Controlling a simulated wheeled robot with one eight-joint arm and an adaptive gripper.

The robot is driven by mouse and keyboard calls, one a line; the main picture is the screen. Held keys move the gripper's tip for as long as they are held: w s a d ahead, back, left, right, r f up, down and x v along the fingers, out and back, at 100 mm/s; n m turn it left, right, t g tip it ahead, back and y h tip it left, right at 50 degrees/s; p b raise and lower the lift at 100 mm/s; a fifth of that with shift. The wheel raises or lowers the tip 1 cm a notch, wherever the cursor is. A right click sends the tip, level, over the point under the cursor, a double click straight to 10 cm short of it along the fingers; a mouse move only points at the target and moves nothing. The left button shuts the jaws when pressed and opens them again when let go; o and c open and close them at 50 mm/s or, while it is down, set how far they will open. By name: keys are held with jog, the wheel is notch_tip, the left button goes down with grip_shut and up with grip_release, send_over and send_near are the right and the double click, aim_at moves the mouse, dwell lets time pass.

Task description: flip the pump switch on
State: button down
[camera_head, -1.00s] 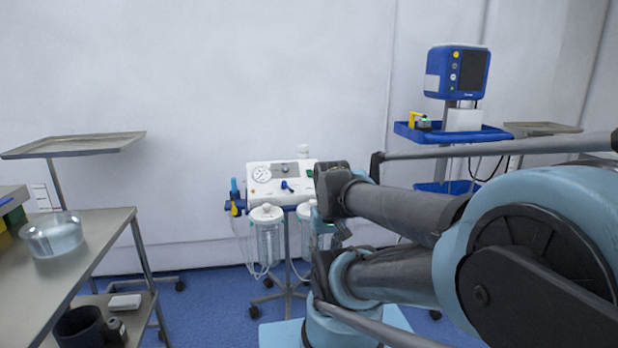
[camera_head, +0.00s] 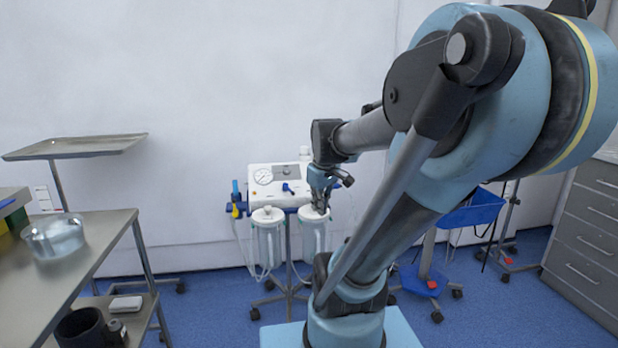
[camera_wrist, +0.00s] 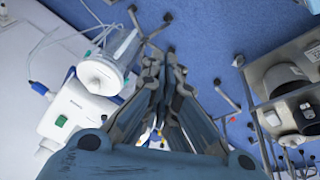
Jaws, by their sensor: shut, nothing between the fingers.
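The suction pump (camera_head: 262,192) is a white box with a round gauge, on a wheeled stand in front of the wall. A blue knob (camera_head: 287,187) shows on its front. I cannot tell for sure which part is the pump switch. My gripper (camera_head: 320,207) is shut and empty, pointing down at the pump's right end, over the right canister (camera_head: 312,238). It hides part of that end. In the wrist view the pump (camera_wrist: 72,112) lies left of my gripper (camera_wrist: 163,72), apart from the fingers, with a green round part (camera_wrist: 60,121) on it.
A left canister (camera_head: 268,240) hangs below the pump, with loose tubing. A metal table (camera_head: 100,228) with a clear bowl (camera_head: 55,237) stands at left. A blue cart (camera_head: 470,214) and grey drawers (camera_head: 590,225) stand at right. Floor between is open.

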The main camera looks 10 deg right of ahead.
jog(key=w+d+r+n, duration=0.1)
jog(key=w+n, duration=0.3)
jog(key=w, duration=0.7)
jog(key=w+d+r+n+t, duration=0.1)
jog(key=w+r+n, duration=0.3)
jog(key=w, duration=0.7)
jog(key=w+d+r+n+t, duration=0.1)
jog(key=w+n, duration=0.3)
jog(key=w, duration=0.7)
jog(key=shift+w+d+r, duration=0.35)
jog(key=shift+d+r, duration=0.45)
jog(key=shift+w+f, duration=0.1)
jog(key=shift+f, duration=0.05)
jog(key=x, duration=1.3)
jog(key=shift+w+f, duration=0.25)
jog(key=shift+w, duration=0.05)
jog(key=shift+a, duration=0.15)
